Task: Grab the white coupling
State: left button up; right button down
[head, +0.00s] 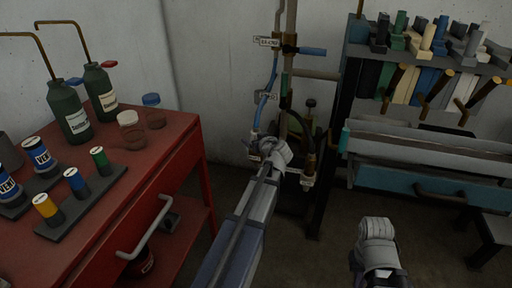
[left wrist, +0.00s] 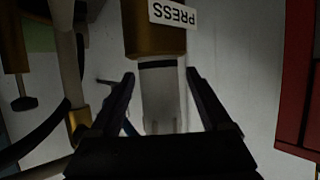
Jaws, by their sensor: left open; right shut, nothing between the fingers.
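A white coupling (left wrist: 160,96), a pale cylinder with a dark band at one end, adjoins a brass fitting (left wrist: 155,41) in the left wrist view. My left gripper (left wrist: 160,76) is open, with one finger on each side of the coupling and a visible gap on both sides. In the head view my left gripper (head: 255,146) is at the pipework by the back wall, and I cannot make out the coupling clearly there. My right gripper (head: 357,264) is low at the right, empty and shut; its fingers are hard to make out.
A label reading PRESS (left wrist: 174,13) is on the brass fitting. Vertical pipes (head: 287,100) with a blue lever (head: 312,51) stand there. A red cabinet (head: 185,140) with bottles is at the left, and a tool rack (head: 345,110) at the right. Floor shows between them.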

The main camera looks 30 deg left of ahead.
pick_arm(q)
jog(key=shift+w+a+f, duration=0.3)
jog(key=shift+w+a, duration=0.1)
jog(key=shift+a, duration=0.1)
jog(key=shift+c, duration=0.4)
grip_shut()
